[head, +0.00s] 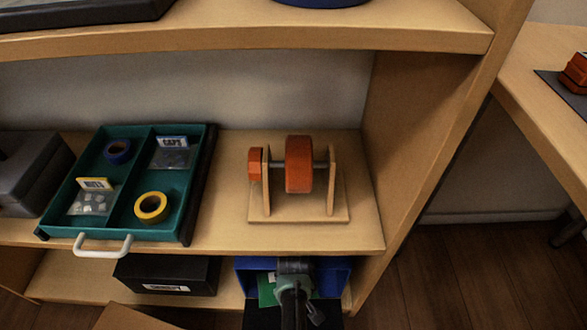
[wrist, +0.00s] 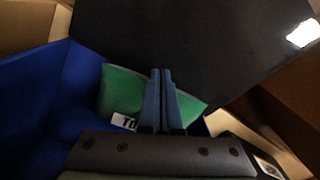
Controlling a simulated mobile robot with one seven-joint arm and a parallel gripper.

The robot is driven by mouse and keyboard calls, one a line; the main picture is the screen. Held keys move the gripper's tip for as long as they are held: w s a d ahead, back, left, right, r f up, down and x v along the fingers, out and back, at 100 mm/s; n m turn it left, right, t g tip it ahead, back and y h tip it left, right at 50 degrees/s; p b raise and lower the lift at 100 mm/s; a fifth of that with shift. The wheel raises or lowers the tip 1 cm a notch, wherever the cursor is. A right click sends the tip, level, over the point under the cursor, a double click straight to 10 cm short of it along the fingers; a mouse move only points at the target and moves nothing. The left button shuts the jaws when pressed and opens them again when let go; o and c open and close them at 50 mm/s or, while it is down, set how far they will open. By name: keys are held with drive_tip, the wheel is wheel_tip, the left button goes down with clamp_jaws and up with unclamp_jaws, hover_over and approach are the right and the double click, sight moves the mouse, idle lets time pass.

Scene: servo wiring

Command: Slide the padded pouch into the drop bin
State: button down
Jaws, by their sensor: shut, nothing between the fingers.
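The green padded pouch (head: 267,290) lies inside the blue drop bin (head: 245,263) on the lower shelf, partly hidden behind my arm. In the wrist view the pouch (wrist: 122,92) rests within the bin (wrist: 35,85), tilted, with a white label showing at its lower left. My gripper (wrist: 161,72) has its two blue-grey fingers together, with nothing between them. The fingers overlap the pouch in the wrist view; whether they touch it I cannot tell. In the head view my wrist hides the fingertips.
A dark panel (wrist: 170,35) borders the bin. A black box (head: 165,276) stands left of the bin. Above, the shelf holds a teal tray (head: 112,235) with a white handle and a wooden stand (head: 290,214) with orange wheels. The shelf's right side wall (head: 415,120) is close.

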drive_tip(key=shift+s+r+p, duration=0.15)
drive_tip(key=shift+s+p, duration=1.25)
drive_tip(key=shift+s, duration=0.05)
drive_tip(key=shift+s+r+p, duration=0.1)
drive_tip(key=shift+s+p, duration=1.25)
drive_tip(key=shift+s, duration=0.05)
wheel_tip(320, 180, up, 6)
drive_tip(key=p, duration=0.6)
drive_tip(key=shift+s+f, duration=0.1)
